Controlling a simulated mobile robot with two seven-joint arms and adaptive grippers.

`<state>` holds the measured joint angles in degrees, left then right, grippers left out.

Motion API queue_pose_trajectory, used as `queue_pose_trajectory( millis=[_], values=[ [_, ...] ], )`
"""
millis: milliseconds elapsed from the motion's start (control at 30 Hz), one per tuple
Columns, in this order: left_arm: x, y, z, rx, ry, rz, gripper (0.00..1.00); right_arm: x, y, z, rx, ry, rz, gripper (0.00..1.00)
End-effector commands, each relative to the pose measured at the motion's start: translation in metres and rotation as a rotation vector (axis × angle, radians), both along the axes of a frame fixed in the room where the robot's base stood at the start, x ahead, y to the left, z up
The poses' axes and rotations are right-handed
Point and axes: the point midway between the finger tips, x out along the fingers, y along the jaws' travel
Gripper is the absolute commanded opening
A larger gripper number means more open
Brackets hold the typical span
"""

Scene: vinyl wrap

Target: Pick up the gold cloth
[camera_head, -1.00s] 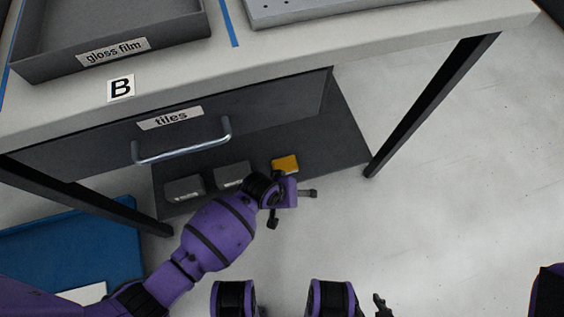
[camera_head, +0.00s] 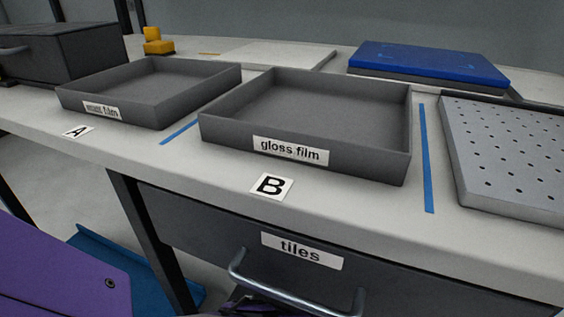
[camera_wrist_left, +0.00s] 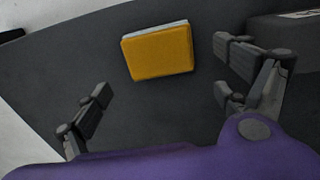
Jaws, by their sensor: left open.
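The gold cloth (camera_wrist_left: 157,50) shows in the left wrist view as a flat, folded, orange-yellow block with a pale far edge. It lies on a dark grey shelf (camera_wrist_left: 70,60). My left gripper (camera_wrist_left: 163,80) is open, with one finger on either side of the cloth's near part and gaps between. Nothing is held. The head view does not show this cloth; the table hides the low shelf. My right gripper is not in view.
A dark grey box (camera_wrist_left: 285,38) stands close to the right finger. In the head view the "tiles" drawer (camera_head: 300,250) with its handle (camera_head: 290,295) is below the tabletop. The "gloss film" tray (camera_head: 360,165), yellow items (camera_head: 158,47) and a perforated plate (camera_head: 510,150) are on top.

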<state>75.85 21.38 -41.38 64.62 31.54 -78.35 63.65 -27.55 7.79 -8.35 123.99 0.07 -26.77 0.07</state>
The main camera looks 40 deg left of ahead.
Motion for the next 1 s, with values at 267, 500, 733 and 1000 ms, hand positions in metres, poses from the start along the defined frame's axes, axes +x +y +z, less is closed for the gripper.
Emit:
queue_pose_trajectory(
  millis=[267, 500, 733, 1000],
  values=[
    [-0.001, 0.0, -0.039, 0.001, -0.002, -0.002, 0.92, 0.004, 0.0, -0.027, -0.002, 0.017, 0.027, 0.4],
    [-0.001, -0.001, -0.037, -0.001, -0.004, -0.002, 0.88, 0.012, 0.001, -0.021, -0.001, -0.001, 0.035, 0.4],
    [-0.001, -0.001, -0.037, 0.0, -0.004, -0.003, 0.58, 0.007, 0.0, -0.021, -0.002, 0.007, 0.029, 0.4],
    [-0.001, -0.001, -0.037, 0.0, -0.003, -0.003, 0.5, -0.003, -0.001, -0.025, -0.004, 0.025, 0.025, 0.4]
  ],
)
